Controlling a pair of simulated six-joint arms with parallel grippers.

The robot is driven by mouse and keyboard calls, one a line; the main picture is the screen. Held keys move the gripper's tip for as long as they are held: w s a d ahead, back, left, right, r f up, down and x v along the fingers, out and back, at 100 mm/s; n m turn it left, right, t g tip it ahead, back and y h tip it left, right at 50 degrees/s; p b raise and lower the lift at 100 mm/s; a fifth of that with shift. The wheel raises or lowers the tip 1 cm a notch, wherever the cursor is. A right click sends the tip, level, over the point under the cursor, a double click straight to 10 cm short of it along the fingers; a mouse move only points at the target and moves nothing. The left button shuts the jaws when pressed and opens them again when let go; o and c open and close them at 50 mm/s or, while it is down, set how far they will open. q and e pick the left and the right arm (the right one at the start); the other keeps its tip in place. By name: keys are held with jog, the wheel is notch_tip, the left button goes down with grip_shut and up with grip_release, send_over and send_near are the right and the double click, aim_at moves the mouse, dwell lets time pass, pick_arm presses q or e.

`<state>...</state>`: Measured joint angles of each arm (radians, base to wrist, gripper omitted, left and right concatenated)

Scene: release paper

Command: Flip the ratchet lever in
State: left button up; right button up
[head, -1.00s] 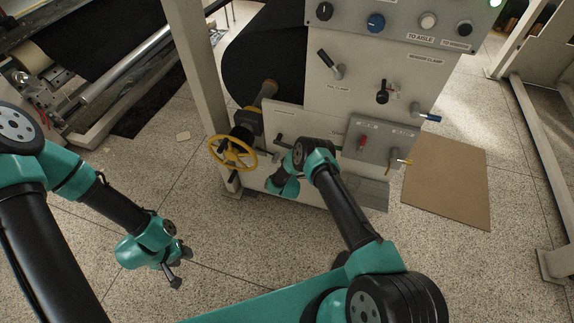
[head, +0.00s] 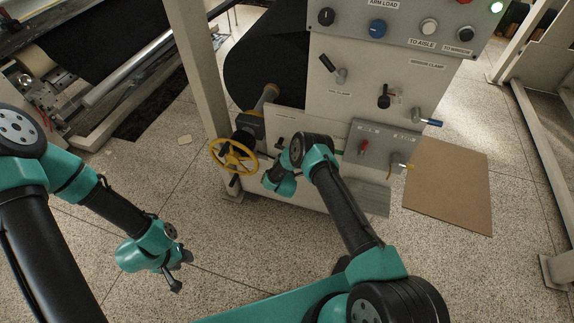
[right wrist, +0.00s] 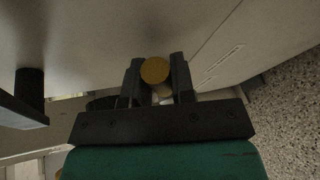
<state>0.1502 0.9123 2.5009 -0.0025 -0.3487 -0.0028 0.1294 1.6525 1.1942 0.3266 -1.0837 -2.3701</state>
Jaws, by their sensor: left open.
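The cream machine panel (head: 285,122) stands at the centre, and my right wrist is in front of its lower left part. My right gripper (right wrist: 157,78) is hidden behind its own wrist in the head view. In the right wrist view its fingers stand apart, on either side of a round yellow knob (right wrist: 155,70). I cannot tell whether they touch it, or whether it belongs to the ratchet lever. A black post (right wrist: 29,92) shows at the left of that view. My left gripper (head: 181,271) is open and empty, low above the floor, away from the panel.
A yellow handwheel (head: 233,156) is close to the left of my right wrist. A grey box (head: 378,148) with a red lever is to its right. More knobs and clamp levers sit higher up. A brown board (head: 450,190) lies on the floor at right. The floor by my left gripper is clear.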

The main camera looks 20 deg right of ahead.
jog(key=o, duration=0.4)
jog(key=v, duration=1.7)
jog(key=shift+s+a+r, duration=0.1)
jog(key=shift+s, duration=0.05)
jog(key=shift+o, duration=0.2)
